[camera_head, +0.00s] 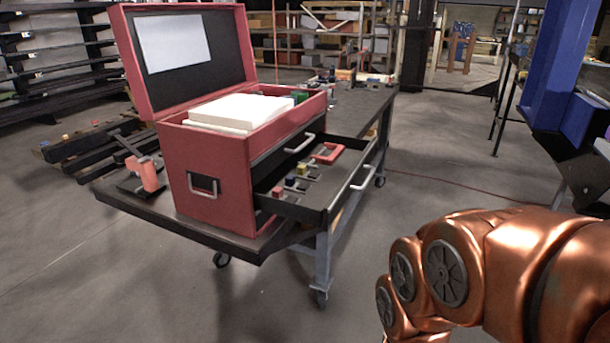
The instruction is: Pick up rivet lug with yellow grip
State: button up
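A small lug with a yellow grip (302,169) lies in the open black drawer (316,212) of the red toolbox (209,183). In the same drawer, in a row towards the front left, are a lug with a blue grip (290,182) and one with a red grip (278,192). The yellow one is farthest back in this row. The metal shafts of the lugs are too small to make out well. My copper arm shows at the lower right, apart from the drawer. My gripper is outside the picture.
The toolbox stands on a dark wheeled table (160,225), its lid (186,58) raised. A red C-shaped piece (328,153) lies farther back in the drawer. A red clamp-like tool (147,173) stands left of the box. A blue post (556,65) rises at the right. Floor between is clear.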

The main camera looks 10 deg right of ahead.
aim_at(302, 174)
jog(key=u, duration=4.5)
jog(key=k, duration=1.6)
jog(key=z, duration=0.5)
